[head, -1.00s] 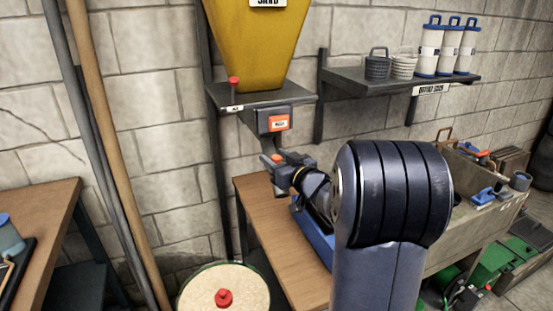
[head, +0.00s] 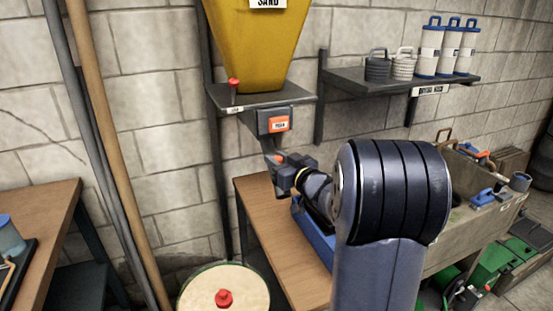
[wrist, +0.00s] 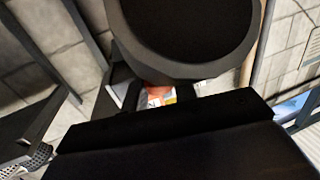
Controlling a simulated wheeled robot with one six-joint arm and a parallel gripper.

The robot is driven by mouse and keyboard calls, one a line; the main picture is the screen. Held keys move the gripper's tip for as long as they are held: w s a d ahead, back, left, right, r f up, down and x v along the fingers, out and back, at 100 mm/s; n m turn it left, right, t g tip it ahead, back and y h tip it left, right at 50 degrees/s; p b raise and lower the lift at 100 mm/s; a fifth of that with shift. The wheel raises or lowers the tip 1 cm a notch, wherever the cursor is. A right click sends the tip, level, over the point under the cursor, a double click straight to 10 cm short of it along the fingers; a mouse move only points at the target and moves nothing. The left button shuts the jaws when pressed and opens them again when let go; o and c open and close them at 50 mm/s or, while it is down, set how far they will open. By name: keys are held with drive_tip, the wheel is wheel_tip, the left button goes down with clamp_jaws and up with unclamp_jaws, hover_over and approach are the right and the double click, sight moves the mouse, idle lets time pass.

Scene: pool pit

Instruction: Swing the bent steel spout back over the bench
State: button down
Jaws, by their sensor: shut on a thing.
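The bent steel spout (head: 268,146) hangs under the yellow sand hopper (head: 257,45), below the dark box with an orange label. It is grey, and only a short part of it shows above my gripper. My gripper (head: 279,164) is shut at the spout's lower end, where a small orange part shows by the jaws. In the wrist view a small orange part (wrist: 157,92) also shows between the jaws. A large dark round shape fills the top there. The wooden bench (head: 262,215) lies below my gripper.
A blue object (head: 310,236) lies on the bench under my arm. A round lidded drum (head: 224,292) stands at the front left of the bench. Poles (head: 115,170) lean on the wall at left. A shelf (head: 395,80) holds weights and canisters at right.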

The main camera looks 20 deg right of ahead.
drive_tip(key=shift+s+d+r+n+y+p, duration=0.1)
drive_tip(key=shift+d+r+n+y+p, duration=0.1)
drive_tip(key=shift+d+y+p, duration=0.25)
drive_tip(key=shift+d+r+n+y+p, duration=0.1)
drive_tip(key=shift+d+n+y+p, duration=0.15)
drive_tip(key=shift+p, duration=0.35)
drive_tip(key=shift+d+f+n+g+y+p, duration=0.25)
drive_tip(key=shift+d+n+g+y+p, duration=0.25)
drive_tip(key=shift+d+y+p, duration=0.3)
drive_tip(key=c, duration=1.2)
unclamp_jaws()
drive_tip(key=shift+s, duration=0.1)
drive_tip(key=v, duration=1)
drive_tip(key=shift+s+d+b, duration=0.15)
drive_tip(key=shift+s+b, duration=0.2)
drive_tip(key=shift+w, duration=0.1)
